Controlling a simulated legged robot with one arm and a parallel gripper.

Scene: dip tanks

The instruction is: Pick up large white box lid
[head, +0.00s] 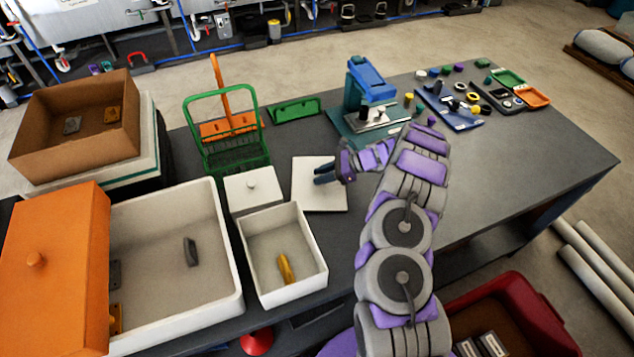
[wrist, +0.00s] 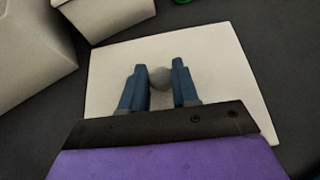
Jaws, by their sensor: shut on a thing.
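The large white box lid (head: 309,198) is a flat square plate on the dark table, right of the white boxes. It also shows in the wrist view (wrist: 230,70), with a round grey knob (wrist: 160,78) near its middle. My gripper (head: 322,174) is over the lid, and its blue fingers (wrist: 160,88) are shut on the knob, one on each side. In the head view the fingers hide the knob. I cannot tell whether the lid touches the table. An open white box (head: 317,255) holding a yellow piece (head: 286,268) stands at the lid's lower left.
A smaller white lid (head: 240,200) with a knob lies left of the large lid. A large white tank (head: 225,230) and an orange lid (head: 75,225) are further left. A green wire basket (head: 222,155) and a blue press (head: 372,85) stand behind. The table's right side (head: 510,170) is clear.

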